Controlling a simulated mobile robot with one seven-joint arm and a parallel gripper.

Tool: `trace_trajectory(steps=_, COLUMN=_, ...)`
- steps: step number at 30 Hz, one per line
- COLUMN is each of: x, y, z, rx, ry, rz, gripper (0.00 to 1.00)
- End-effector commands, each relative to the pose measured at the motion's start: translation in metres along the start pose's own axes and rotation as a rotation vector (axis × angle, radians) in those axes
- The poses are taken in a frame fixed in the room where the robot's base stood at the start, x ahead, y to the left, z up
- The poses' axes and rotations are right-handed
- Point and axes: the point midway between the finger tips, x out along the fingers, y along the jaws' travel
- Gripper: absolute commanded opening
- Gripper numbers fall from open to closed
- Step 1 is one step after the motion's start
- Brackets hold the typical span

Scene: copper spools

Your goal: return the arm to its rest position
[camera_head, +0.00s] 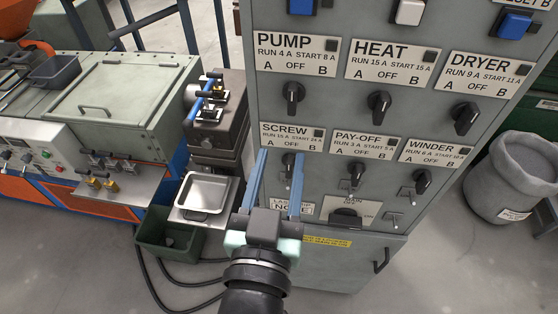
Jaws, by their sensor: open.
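My gripper (277,180) is in the lower middle of the head view, with its two blue fingers apart and nothing seen between them. My dark wrist comes up from the bottom edge. The fingers reach up in front of the grey control cabinet (345,102), over the area of the SCREW knob (288,160). I cannot tell whether the fingertips touch the panel. The left finger stands beside the knob and the right finger overlaps its right side. A label below, seen between the fingers, is partly hidden by the gripper.
The cabinet carries black knobs, such as the PUMP knob (292,97), and a door handle (381,260). At left are a machine (120,95), a metal tray (204,193) and a green bin (150,255) with cables. A grey barrel (510,180) stands at right. Floor shows at lower left.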

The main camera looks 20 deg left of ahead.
Motion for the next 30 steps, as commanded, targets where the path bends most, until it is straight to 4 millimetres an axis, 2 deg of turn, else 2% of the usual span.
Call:
trace_trajectory(steps=10, x=0.000, y=0.000, z=0.000, rx=0.000, ry=0.000, rz=0.000, gripper=0.49)
trace_trajectory(steps=14, x=0.006, y=0.006, z=-0.014, rx=-0.005, ry=0.036, rz=0.012, gripper=0.49)
trace_trajectory(steps=17, x=0.017, y=0.019, z=-0.047, rx=-0.017, ry=0.114, rz=0.038, gripper=0.49)
trace_trajectory(steps=22, x=0.030, y=0.055, z=-0.135, rx=-0.047, ry=0.315, rz=0.109, gripper=0.49)
trace_trajectory(steps=26, x=0.024, y=0.080, z=-0.207, rx=-0.070, ry=0.473, rz=0.163, gripper=0.49)
trace_trajectory(steps=27, x=0.019, y=0.087, z=-0.228, rx=-0.077, ry=0.521, rz=0.179, gripper=0.49)
trace_trajectory(steps=30, x=0.005, y=0.102, z=-0.276, rx=-0.093, ry=0.630, rz=0.214, gripper=0.49)
